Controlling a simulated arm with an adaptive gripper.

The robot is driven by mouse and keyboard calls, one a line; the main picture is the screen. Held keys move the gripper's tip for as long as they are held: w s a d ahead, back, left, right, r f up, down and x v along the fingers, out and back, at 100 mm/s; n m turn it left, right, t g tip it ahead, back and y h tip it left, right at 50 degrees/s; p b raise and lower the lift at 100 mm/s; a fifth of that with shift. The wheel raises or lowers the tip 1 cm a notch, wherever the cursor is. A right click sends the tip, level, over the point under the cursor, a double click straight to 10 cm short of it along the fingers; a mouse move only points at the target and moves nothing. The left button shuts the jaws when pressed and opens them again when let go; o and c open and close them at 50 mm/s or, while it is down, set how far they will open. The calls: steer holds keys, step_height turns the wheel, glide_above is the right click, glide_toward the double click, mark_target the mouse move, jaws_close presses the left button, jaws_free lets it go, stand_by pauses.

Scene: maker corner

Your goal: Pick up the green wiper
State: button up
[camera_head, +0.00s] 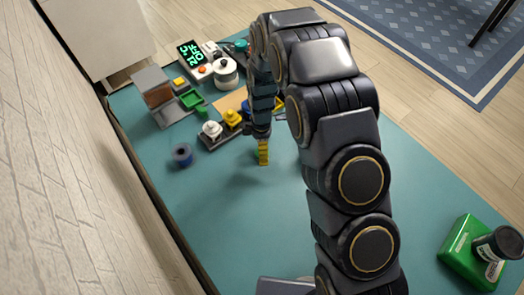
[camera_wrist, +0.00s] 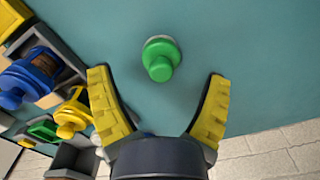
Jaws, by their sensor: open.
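The green wiper (camera_wrist: 159,62) stands on the teal table top in the wrist view, a round green knob on a pale disc-like base. It is just beyond the gap between my fingertips, apart from both fingers. I cannot make it out in the head view, where my arm covers part of the table. My gripper (camera_wrist: 158,78) is open and empty, with a yellow-padded finger on each side. In the head view my gripper (camera_head: 263,152) points down over the middle of the table, its yellow fingers seen nearly edge-on.
A grey tray (camera_wrist: 45,42) holds a blue piece (camera_wrist: 28,75) and a yellow piece (camera_wrist: 72,115) left of my gripper. A blue spool (camera_head: 182,154) lies near the left edge. A green box (camera_head: 462,252) with a black-lidded jar (camera_head: 500,243) sits right. The table's front-left is clear.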

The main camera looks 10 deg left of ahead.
step_height(320, 180, down, 4)
steer(key=shift+d+r, duration=0.1)
steer(key=shift+r, duration=0.15)
steer(key=c, duration=1.2)
steer(key=shift+r, duration=0.15)
steer(key=shift+c, duration=0.2)
